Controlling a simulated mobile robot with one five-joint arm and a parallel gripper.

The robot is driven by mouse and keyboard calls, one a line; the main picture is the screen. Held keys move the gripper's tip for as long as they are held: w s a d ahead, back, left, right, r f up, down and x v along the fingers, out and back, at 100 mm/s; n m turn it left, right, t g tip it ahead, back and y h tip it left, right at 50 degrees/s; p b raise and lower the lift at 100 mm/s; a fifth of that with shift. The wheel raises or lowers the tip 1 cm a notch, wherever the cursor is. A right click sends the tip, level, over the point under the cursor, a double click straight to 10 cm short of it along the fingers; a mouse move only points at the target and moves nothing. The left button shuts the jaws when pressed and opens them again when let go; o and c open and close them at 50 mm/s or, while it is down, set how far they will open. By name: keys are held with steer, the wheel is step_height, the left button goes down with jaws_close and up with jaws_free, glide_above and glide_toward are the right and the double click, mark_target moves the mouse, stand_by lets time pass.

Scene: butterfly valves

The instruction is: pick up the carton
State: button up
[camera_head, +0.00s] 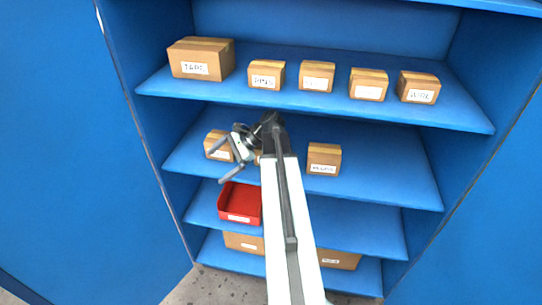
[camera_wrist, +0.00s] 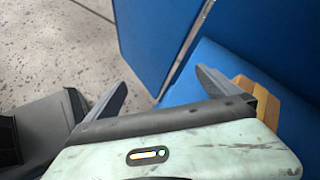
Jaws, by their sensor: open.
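Several brown cartons with white labels stand in a blue cabinet; the frames do not show which one is meant. On the second shelf, one carton (camera_head: 216,141) stands at the left, partly behind my gripper (camera_head: 215,167), and another carton (camera_head: 323,158) stands right of my arm. A sliver of a third shows behind my wrist. My gripper is open and empty in front of the second shelf's left part, fingers pointing left. In the wrist view my gripper (camera_wrist: 160,84) has floor between its fingers. A carton (camera_wrist: 262,94) lies outside the right finger, partly hidden by it.
The top shelf (camera_head: 320,99) holds a larger TAPE carton (camera_head: 201,58) and several small ones, including a WIRE carton (camera_head: 418,87). A red bin (camera_head: 240,202) stands on the third shelf, with larger cartons (camera_head: 338,259) below. The second shelf's right part is clear. Blue doors flank the cabinet.

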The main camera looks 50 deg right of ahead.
steer(key=s+d+m+t, duration=0.1)
steer(key=d+m, duration=0.1)
steer(key=d, duration=0.4)
steer(key=s+d+r+m+t+b, duration=0.1)
steer(key=s+d+m, duration=0.1)
steer(key=d, duration=0.3)
steer(key=s+d+r+m+t, duration=0.1)
steer(key=s+d+m+t, duration=0.1)
steer(key=d, duration=0.4)
steer(key=shift+d+r+h, duration=0.25)
steer(key=shift+d+h, duration=0.1)
steer(key=shift+h, duration=0.05)
steer(key=s+d+m+t+b, duration=0.1)
steer(key=s+d+m+b, duration=0.1)
steer(key=s+d+m, duration=0.4)
steer(key=w+a+f+b, duration=0.1)
steer(key=w+f+n+b, duration=0.1)
steer(key=w, duration=0.1)
steer(key=w+a+f+n+b, duration=0.1)
steer(key=shift+w+a+f+h, duration=0.1)
steer(key=shift+w+a+h, duration=0.15)
steer(key=shift+a+h, duration=0.1)
steer(key=c, duration=2)
steer(key=shift+r, duration=0.2)
